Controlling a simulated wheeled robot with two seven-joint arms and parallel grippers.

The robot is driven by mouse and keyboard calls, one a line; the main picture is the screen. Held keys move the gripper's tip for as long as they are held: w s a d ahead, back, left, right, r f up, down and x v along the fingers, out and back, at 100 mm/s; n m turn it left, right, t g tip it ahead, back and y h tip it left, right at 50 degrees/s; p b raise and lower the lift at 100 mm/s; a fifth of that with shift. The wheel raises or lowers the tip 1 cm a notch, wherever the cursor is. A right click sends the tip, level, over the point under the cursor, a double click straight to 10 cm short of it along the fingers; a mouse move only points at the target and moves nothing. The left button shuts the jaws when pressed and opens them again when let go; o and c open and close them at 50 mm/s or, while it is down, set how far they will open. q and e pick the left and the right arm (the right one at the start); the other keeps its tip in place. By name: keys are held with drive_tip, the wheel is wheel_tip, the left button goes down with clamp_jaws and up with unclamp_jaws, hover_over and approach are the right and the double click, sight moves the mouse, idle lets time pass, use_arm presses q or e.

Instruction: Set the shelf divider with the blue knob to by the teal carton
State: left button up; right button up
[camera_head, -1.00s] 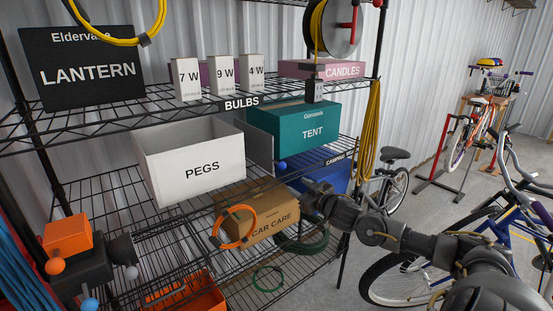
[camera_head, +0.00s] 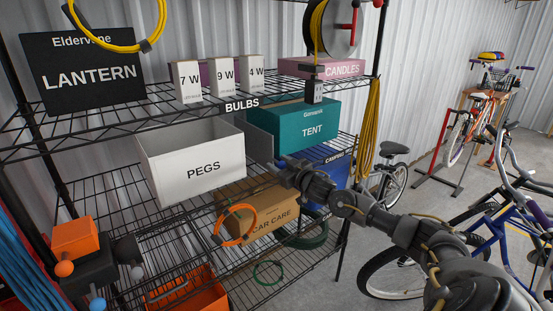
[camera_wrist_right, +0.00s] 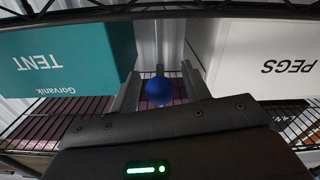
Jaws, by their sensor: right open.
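The shelf divider is a grey upright panel (camera_head: 259,141) on the middle shelf, between the white PEGS box (camera_head: 195,165) and the teal TENT carton (camera_head: 307,128). My right gripper (camera_head: 284,163) is at the shelf front, below the carton's front left corner, and hides the blue knob in the head view. In the right wrist view the blue knob (camera_wrist_right: 159,91) lies between the two open fingers (camera_wrist_right: 160,84); I cannot tell whether they touch it. That view is upside down, with the teal carton (camera_wrist_right: 65,60) left and the PEGS box (camera_wrist_right: 265,60) right. My left gripper is not in view.
A blue CAMPING-labelled bin (camera_head: 326,163) stands under the carton. The brown CAR CARE box (camera_head: 265,208) and an orange cable coil (camera_head: 236,222) are below. The BULBS shelf (camera_head: 200,112) runs overhead. Bare wire shelf (camera_head: 100,185) lies left of PEGS.

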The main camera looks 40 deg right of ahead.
drive_tip(key=shift+w, duration=1.15)
drive_tip(key=shift+d, duration=0.1)
clamp_jaws()
